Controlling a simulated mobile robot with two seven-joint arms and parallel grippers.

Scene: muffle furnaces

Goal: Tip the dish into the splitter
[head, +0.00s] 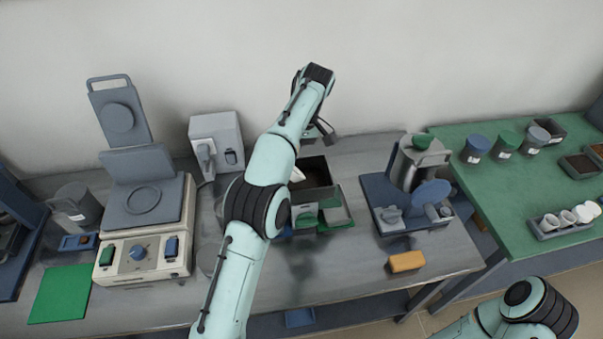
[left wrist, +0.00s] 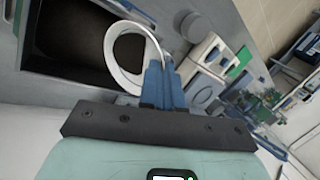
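The splitter (head: 318,172) stands on the grey bench with a dark open hopper and green trays (head: 335,207) at its front. My left gripper (head: 322,132) is above the splitter's back edge. In the left wrist view its blue fingers (left wrist: 160,72) are shut on the rim of the white dish (left wrist: 128,80). The dish looks tilted and overlaps the dark hopper (left wrist: 75,40) behind it. In the head view a bit of the dish (head: 297,174) shows over the hopper's left side, partly behind my arm. I cannot tell what is in it. My right gripper is out of view.
A hotplate-like device (head: 145,225) with a raised lid stands left, beside a green mat (head: 60,293). A grey-blue mill (head: 410,190) stands right of the splitter, with a yellow block (head: 406,261) in front. A green table (head: 520,190) with jars is at right.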

